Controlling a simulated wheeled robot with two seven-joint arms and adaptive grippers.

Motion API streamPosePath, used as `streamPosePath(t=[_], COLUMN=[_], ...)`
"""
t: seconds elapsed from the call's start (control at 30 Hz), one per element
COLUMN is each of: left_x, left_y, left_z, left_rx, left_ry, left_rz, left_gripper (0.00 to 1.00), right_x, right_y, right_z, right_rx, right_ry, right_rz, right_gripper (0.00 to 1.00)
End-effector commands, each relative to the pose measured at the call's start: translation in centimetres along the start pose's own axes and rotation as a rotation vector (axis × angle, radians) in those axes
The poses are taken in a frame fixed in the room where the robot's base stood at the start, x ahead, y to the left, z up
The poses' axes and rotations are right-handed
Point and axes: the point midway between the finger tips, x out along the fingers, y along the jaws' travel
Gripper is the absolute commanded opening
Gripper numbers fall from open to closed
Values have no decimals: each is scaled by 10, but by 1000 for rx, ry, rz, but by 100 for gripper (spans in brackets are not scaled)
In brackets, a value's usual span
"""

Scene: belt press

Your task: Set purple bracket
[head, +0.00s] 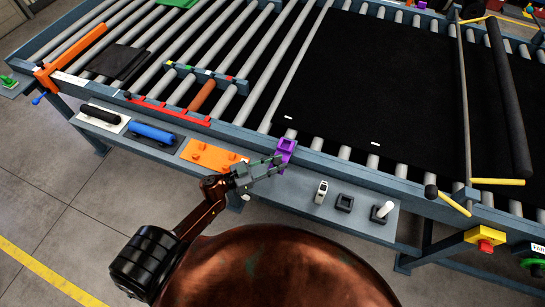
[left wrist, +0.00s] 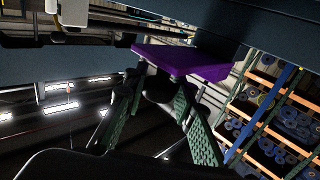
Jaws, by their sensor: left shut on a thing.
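The purple bracket (head: 285,149) is near the front rail of the roller table in the head view, by the lower left corner of the black sheet. My left gripper (head: 277,163) is shut on it from the near side. In the left wrist view the purple bracket (left wrist: 185,62) shows as a flat purple face between the green fingers (left wrist: 165,100), just under a dark blue-grey beam. Whether the bracket touches the rail I cannot tell. My right gripper is not in view.
A front shelf holds an orange plate (head: 212,156), a blue roller (head: 153,133), a black-handled roller (head: 100,113), a white block (head: 321,192), a black square holder (head: 344,203) and a white peg on a black base (head: 384,211).

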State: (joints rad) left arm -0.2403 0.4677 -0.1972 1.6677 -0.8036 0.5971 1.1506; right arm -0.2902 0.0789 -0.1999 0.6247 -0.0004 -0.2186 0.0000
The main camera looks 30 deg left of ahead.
Motion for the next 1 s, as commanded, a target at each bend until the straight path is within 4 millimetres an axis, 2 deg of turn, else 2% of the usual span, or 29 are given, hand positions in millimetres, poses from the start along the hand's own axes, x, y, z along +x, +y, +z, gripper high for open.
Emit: streamPosePath(t=[0.17,0.2,0.43,0.77,0.87,1.0], left_x=[-1,-2,-1,-4,-14,-40], left_y=[2,2,1,1,1,1], left_z=[2,2,2,2,3,3], left_rx=[-3,-3,-2,-2,-3,-3], left_ry=[-2,-2,-1,-2,-4,-6], left_rz=[3,3,2,1,0,0], left_gripper=[0,26,42,43,43,43], right_x=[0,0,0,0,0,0], right_y=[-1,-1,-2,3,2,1], right_z=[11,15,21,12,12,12], right_rx=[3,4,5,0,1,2], right_ry=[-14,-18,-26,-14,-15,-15], right_rz=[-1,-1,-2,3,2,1], right_gripper=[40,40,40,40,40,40])
